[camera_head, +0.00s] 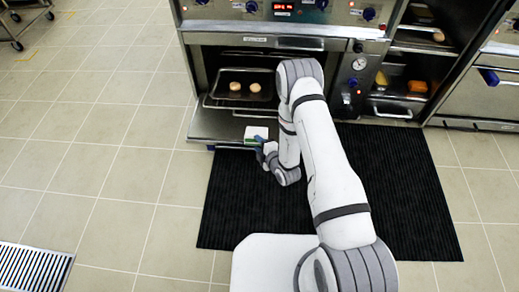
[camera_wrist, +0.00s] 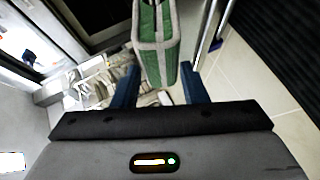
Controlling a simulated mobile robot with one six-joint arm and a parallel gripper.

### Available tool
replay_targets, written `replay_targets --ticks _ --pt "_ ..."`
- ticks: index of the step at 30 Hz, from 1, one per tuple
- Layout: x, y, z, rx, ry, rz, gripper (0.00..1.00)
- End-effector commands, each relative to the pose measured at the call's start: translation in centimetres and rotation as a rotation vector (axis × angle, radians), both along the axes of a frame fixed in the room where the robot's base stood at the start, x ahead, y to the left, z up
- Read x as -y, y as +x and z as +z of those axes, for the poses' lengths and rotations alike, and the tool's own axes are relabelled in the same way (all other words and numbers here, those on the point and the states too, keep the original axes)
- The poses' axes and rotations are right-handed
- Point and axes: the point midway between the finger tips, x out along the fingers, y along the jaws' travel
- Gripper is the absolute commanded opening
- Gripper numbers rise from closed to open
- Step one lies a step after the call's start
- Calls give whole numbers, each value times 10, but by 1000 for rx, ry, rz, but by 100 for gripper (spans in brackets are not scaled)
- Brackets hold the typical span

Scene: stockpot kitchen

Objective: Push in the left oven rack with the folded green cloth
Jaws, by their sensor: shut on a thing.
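The left oven rack (camera_head: 213,103) sticks out of the open left oven above its lowered door (camera_head: 215,125). A dark tray with two round buns (camera_head: 250,87) sits on it. My gripper (camera_head: 262,145) is low in front of the rack, near the right part of the door. It is shut on the folded green cloth (camera_head: 256,132), which shows green and white in the head view. In the wrist view the green cloth (camera_wrist: 158,40) with grey edging stands between my two blue fingers (camera_wrist: 158,88). I cannot tell whether the cloth touches the rack.
A second compartment to the right holds a yellow-orange item (camera_head: 417,86) and a rack (camera_head: 390,113). A round gauge (camera_head: 359,63) is on the panel between. A black ribbed mat (camera_head: 250,195) covers the floor in front.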

Motion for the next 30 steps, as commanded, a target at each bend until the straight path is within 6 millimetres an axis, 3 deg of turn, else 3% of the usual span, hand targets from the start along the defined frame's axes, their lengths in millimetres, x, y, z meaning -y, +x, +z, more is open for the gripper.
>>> replay_targets --ticks 30 --pt "3 75 -37 3 0 -1 6"
